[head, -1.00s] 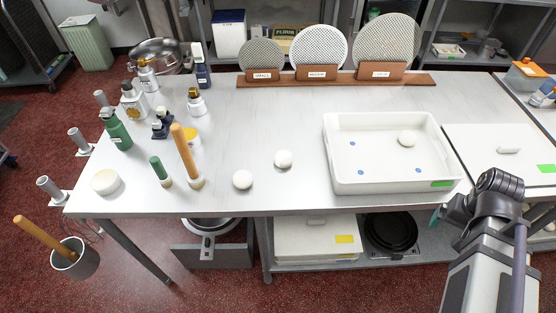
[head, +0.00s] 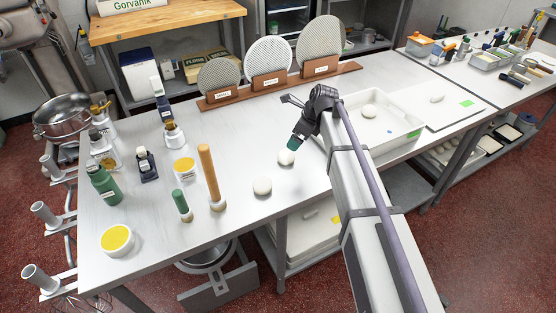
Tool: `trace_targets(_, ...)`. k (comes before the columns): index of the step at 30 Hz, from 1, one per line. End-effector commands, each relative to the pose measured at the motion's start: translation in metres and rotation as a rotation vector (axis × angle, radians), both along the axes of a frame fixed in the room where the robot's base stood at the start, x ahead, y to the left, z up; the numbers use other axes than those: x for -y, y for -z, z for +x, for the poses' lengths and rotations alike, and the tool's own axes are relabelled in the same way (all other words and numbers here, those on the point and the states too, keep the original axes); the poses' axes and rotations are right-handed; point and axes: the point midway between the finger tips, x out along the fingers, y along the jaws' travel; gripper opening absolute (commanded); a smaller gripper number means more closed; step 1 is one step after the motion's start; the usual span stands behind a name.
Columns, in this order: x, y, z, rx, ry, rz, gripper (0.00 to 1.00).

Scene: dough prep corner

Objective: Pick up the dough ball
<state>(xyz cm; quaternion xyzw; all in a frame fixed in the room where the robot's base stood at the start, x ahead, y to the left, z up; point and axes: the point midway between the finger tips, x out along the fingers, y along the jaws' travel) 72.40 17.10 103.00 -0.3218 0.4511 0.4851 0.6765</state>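Three white dough balls show in the head view. One dough ball (head: 262,186) lies on the table near its front edge. A second dough ball (head: 286,158) lies a little behind it and to the right. A third dough ball (head: 369,110) sits inside the white tray (head: 396,130). My gripper (head: 294,146), dark with a greenish tip, is right at the second ball, close above it and slightly covering its top. The fingers are too small to tell whether they are open, or whether they touch the ball. My arm hides the tray's left part.
A wooden rolling pin (head: 209,175) stands upright left of the front ball, beside a green-handled tool (head: 181,205). Bottles and yellow-topped tubs crowd the table's left. Round perforated discs (head: 268,64) stand in a wooden rack behind. The tabletop between rack and balls is clear.

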Motion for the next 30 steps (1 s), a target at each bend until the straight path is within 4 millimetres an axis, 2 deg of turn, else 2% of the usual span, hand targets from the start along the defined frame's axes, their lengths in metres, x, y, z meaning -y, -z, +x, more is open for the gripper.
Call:
trace_targets(4,-0.002,0.008,0.0,-0.002,0.002,0.0,0.96)
trace_targets(11,-0.017,0.054,0.006,0.0,0.0,-0.001,0.96)
trace_targets(17,-0.021,0.056,0.006,0.0,0.0,-0.001,0.96)
trace_targets(24,-0.035,0.1,0.008,0.0,0.0,-0.001,0.96)
trace_targets(26,-0.038,0.105,0.009,0.001,0.0,-0.001,0.96)
trace_targets(30,-0.039,0.101,0.009,0.001,0.0,-0.001,0.96)
